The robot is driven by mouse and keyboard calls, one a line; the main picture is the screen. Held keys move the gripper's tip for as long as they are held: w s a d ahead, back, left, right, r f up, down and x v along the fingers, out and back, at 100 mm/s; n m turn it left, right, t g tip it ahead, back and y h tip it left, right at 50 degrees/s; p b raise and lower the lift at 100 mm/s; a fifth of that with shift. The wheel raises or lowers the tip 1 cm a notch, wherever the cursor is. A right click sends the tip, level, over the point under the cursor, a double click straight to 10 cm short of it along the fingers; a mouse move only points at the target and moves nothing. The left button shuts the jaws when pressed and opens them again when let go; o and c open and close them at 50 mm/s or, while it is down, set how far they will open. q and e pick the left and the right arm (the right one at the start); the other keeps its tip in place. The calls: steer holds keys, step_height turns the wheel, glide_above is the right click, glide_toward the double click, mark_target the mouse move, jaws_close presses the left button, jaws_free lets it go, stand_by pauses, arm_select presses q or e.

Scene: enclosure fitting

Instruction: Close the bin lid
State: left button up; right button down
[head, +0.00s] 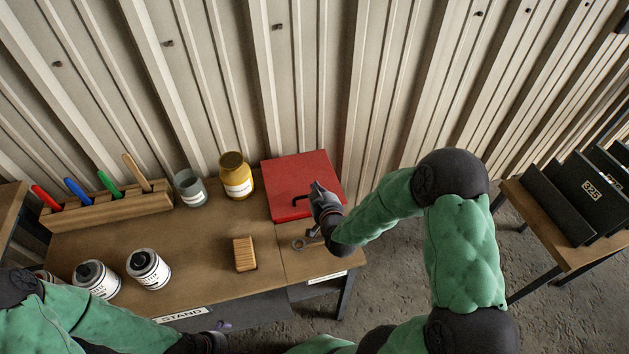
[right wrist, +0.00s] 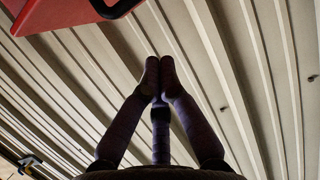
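The red bin lid (head: 297,172) is at the back right of the workbench, against the wall, with a black handle on its front part. I cannot tell whether it lies fully flat. My right gripper (head: 318,192) is beside the handle, at the lid's right front. In the right wrist view the fingers (right wrist: 158,75) meet at their tips with nothing between them. There the red lid (right wrist: 62,12) and its black handle (right wrist: 118,5) show at the upper left, apart from the fingertips. My left arm is low at the left; its gripper's fingers are not clearly visible.
The bench (head: 195,250) holds a wooden rack (head: 108,208) with coloured handles, a grey cup (head: 189,188), a yellow jar (head: 235,177), white cans (head: 148,269), a wooden brush (head: 244,254) and a metal wrench-like tool (head: 303,243). A second table (head: 545,225) stands at right.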

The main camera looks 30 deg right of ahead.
steer(key=f+b, duration=0.1)
steer(key=f, duration=0.1)
steer(key=s+f+b, duration=0.1)
steer(key=f+b, duration=0.1)
steer(key=s+f+b, duration=0.1)
steer(key=f+b, duration=0.1)
steer(key=f, duration=0.1)
steer(key=shift+a, duration=0.2)
steer(key=shift+s, duration=0.1)
steer(key=v, duration=1.1)
steer(key=shift+s, duration=0.35)
steer(key=shift+a, duration=0.15)
